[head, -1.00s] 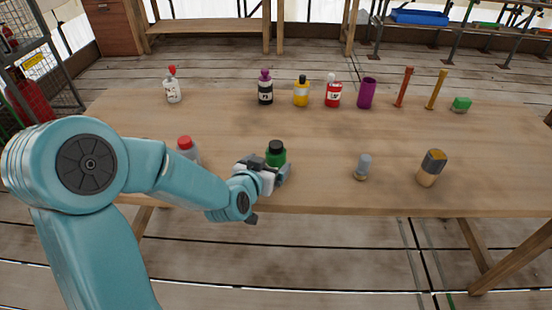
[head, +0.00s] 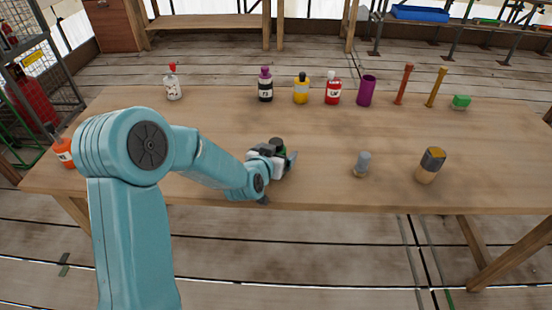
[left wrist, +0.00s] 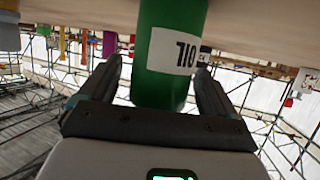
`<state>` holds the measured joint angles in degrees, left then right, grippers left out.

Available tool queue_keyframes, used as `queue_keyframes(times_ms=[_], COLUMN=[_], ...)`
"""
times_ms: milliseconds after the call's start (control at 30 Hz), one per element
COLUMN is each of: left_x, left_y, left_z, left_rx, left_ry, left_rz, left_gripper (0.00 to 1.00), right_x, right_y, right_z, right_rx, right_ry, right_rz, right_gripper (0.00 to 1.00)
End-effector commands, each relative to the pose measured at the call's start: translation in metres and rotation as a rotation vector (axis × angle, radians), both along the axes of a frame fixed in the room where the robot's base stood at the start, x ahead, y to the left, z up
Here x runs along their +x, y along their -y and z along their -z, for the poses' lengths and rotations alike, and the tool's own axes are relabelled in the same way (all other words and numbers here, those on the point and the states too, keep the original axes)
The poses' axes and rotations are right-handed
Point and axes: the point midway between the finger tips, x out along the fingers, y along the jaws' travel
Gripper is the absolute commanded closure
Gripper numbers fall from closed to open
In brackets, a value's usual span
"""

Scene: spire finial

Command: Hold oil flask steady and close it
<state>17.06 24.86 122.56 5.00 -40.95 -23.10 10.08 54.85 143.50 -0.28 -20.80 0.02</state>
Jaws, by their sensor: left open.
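The oil flask is green with a dark top (head: 277,143) and stands near the front edge of the table, mostly hidden behind my left gripper (head: 288,163) in the head view. In the left wrist view the green flask (left wrist: 163,75) appears upside down, with a white label reading OIL (left wrist: 175,50). My left gripper (left wrist: 158,82) is open, with one finger on each side of the flask. Whether either finger touches it I cannot tell. The flask's top is out of the wrist view. My right gripper is not in view.
A grey-topped small bottle (head: 362,165) and a dark-topped tan object (head: 431,166) stand to the right. Several bottles, including a yellow one (head: 301,91), and a purple cup (head: 366,91) line the back. An orange bottle (head: 64,152) stands at the left edge.

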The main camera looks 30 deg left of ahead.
Motion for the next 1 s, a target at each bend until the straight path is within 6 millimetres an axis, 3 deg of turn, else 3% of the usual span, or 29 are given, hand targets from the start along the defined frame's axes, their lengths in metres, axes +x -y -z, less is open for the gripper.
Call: queue_keyframes(times_ms=[267,300,467,533,567,800,1000], left_x=[0.000,0.000,0.000,0.000,0.000,0.000,0.000], left_y=[0.000,0.000,0.000,0.000,0.000,0.000,0.000], left_z=[0.000,0.000,0.000,-0.001,-0.001,-0.003,-0.025], left_rx=[0.000,0.000,0.000,0.001,0.001,0.001,0.002], left_ry=[0.000,0.000,0.000,0.001,0.001,0.002,0.006], left_rz=[0.000,0.000,0.000,0.000,0.000,0.000,-0.001], left_gripper=[0.09,0.16,0.68,0.69,0.74,0.74,0.74], right_x=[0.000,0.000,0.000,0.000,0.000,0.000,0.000], right_y=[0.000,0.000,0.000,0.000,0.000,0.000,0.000], right_z=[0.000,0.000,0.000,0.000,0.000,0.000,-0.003], right_rx=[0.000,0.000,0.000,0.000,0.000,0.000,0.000], right_ry=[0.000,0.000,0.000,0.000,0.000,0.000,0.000], right_rz=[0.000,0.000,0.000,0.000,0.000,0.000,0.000], right_gripper=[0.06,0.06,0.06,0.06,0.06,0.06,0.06])
